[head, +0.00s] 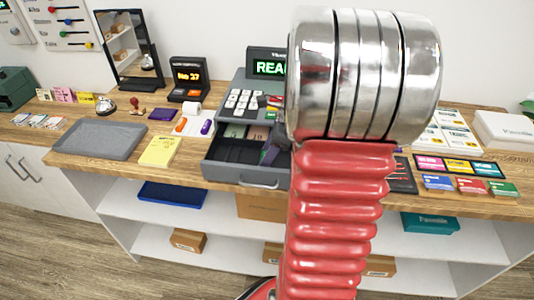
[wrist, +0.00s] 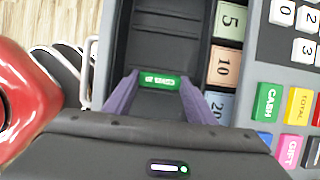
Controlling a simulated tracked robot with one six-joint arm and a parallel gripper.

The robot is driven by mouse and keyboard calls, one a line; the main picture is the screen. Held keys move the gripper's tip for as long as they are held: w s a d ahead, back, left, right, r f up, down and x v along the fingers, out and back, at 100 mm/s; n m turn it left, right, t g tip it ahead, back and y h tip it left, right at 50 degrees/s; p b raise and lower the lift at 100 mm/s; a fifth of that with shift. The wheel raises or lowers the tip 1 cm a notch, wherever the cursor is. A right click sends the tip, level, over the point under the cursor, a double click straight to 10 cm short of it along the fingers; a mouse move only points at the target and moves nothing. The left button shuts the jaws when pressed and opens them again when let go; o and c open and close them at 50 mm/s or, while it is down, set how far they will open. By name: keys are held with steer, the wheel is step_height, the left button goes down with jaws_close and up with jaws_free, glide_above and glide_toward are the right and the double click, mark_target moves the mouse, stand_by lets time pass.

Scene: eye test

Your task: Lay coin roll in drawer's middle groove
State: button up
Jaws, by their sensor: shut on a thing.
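A green coin roll (wrist: 160,81) with pale lettering is between the two purple fingertips of my gripper (wrist: 159,84) in the wrist view. The gripper is shut on it. The roll lies crosswise over the dark, ridged part of the open drawer (wrist: 172,22). I cannot tell whether it touches the drawer floor or hangs above it. In the head view the drawer (head: 245,179) stands pulled out of the cash register (head: 240,99). My gripper (head: 270,154) shows there only partly, at the drawer's right side; my arm hides the rest, and the roll is not visible there.
Banknote slots marked 5 (wrist: 230,20), 10 (wrist: 225,66) and 20 lie right of the ridged part. Register keys (wrist: 267,102) are further right. In the head view a grey tray (head: 97,139) and a yellow pad (head: 160,151) lie left of the drawer.

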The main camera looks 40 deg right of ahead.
steer(key=o, duration=1.1)
steer(key=shift+o, duration=0.2)
steer(key=v, duration=1.2)
steer(key=shift+a, duration=0.1)
steer(key=s+a+n+t+h, duration=0.1)
steer(key=s+a+n, duration=0.2)
steer(key=a+n, duration=1.1)
steer(key=s+a+n+t+h, duration=0.1)
steer(key=s+a+n, duration=0.2)
steer(key=a+n, duration=1.1)
steer(key=shift+a+r+h, duration=0.4)
steer(key=shift+a+r, duration=0.1)
steer(key=shift+a, duration=0.75)
